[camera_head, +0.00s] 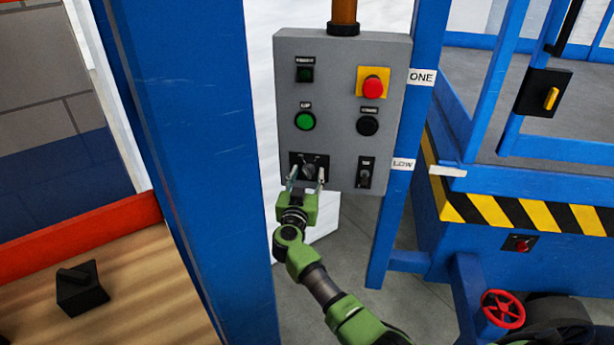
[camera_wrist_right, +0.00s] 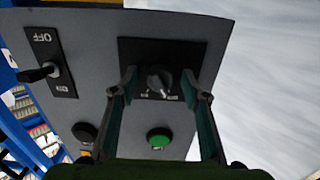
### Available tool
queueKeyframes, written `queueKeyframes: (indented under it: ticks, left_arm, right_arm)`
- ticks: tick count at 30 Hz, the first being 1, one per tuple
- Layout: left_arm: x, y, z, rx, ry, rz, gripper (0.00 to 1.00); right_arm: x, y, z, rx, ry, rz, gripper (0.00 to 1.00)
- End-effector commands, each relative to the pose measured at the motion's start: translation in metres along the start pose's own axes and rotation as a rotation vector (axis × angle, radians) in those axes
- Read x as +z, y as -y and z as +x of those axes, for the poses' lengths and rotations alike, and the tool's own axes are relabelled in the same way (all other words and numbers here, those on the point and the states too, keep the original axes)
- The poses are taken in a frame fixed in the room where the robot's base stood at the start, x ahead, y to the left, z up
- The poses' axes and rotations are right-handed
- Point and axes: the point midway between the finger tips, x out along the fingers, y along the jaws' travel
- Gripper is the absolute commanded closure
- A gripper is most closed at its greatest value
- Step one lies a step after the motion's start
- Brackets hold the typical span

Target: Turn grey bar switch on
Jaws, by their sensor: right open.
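The grey bar switch (camera_head: 308,171) is a rotary knob with a raised bar on a black plate, low on the left of the grey control panel (camera_head: 337,100). It also shows in the right wrist view (camera_wrist_right: 159,81), where its bar looks slightly tilted; its small position labels are too blurred to read. My right gripper (camera_head: 305,182) is open in front of the switch. In the right wrist view my right gripper's fingers (camera_wrist_right: 158,90) stand on either side of the knob with gaps; I cannot tell whether they touch the plate. My left gripper is not in view.
A black lever switch (camera_head: 365,173), marked OFF in the wrist view, sits beside it. Above are a green button (camera_head: 305,121), a black button (camera_head: 367,126) and a red emergency button (camera_head: 373,86). Blue posts (camera_head: 200,150) flank the panel.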

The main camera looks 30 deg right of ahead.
Motion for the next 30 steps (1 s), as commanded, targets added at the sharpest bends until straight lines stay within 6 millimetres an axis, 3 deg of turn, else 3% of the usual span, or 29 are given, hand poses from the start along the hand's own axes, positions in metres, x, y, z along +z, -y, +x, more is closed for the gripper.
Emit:
queueKeyframes:
  ticks: [2, 6, 20, 30]
  left_arm:
    - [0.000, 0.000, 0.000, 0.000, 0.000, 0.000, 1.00]
    - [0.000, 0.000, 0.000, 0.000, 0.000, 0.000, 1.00]
    - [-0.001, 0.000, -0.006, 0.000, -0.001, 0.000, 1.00]
    - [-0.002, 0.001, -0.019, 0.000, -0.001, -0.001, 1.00]
  right_arm:
    - [0.000, 0.000, 0.000, 0.000, 0.000, 0.000, 0.63]
    - [0.000, 0.000, 0.000, 0.000, 0.000, 0.000, 0.96]
    - [-0.001, 0.001, -0.001, -0.001, 0.002, 0.072, 0.96]
    - [-0.001, 0.002, -0.001, 0.000, 0.004, 0.337, 0.96]
